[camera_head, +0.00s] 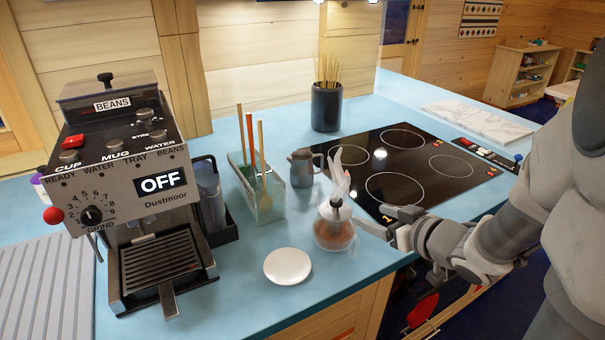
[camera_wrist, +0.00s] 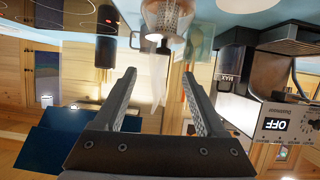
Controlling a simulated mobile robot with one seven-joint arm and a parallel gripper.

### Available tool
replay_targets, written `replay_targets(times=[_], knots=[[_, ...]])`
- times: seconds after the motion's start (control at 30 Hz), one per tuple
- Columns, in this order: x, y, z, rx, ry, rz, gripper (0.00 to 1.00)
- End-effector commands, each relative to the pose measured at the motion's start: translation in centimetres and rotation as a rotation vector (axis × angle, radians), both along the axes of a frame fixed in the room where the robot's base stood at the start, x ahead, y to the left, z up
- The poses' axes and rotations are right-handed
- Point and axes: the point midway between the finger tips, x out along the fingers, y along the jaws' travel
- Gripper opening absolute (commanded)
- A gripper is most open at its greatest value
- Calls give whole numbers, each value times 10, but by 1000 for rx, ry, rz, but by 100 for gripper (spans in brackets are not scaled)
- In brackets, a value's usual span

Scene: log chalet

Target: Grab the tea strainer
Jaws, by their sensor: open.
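A round glass vessel (camera_head: 334,236) with orange-brown contents stands on the blue counter in the head view, with pale steam rising from its metal top. In the wrist view, which appears upside down, a perforated metal cone (camera_wrist: 168,17) with a dark knob shows at the top. It looks like the tea strainer, seated in that vessel. My gripper (camera_head: 375,219) is just right of the vessel, its fingers apart and pointing towards it. In the wrist view the open gripper (camera_wrist: 158,74) has only pale steam between its fingers. I cannot tell whether a finger touches the glass.
A white saucer (camera_head: 288,266) lies front left of the vessel. A small grey pitcher (camera_head: 301,170) and a glass holder with utensils (camera_head: 262,203) stand behind it. The coffee machine (camera_head: 140,200) fills the left. A black cooktop (camera_head: 409,162) lies behind my gripper.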

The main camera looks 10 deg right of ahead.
Motion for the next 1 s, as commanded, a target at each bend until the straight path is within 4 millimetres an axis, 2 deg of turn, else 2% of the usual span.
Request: replay_targets(times=[0.17, 0.27, 0.6, 0.7, 1.0], knots=[[0, 2, -8, 39, 1, 7, 73], [13, 8, -15, 39, 1, 11, 73], [76, 34, -43, 38, 1, 9, 73], [89, 39, -48, 38, 2, 9, 73], [110, 48, -54, 36, 0, 9, 73]])
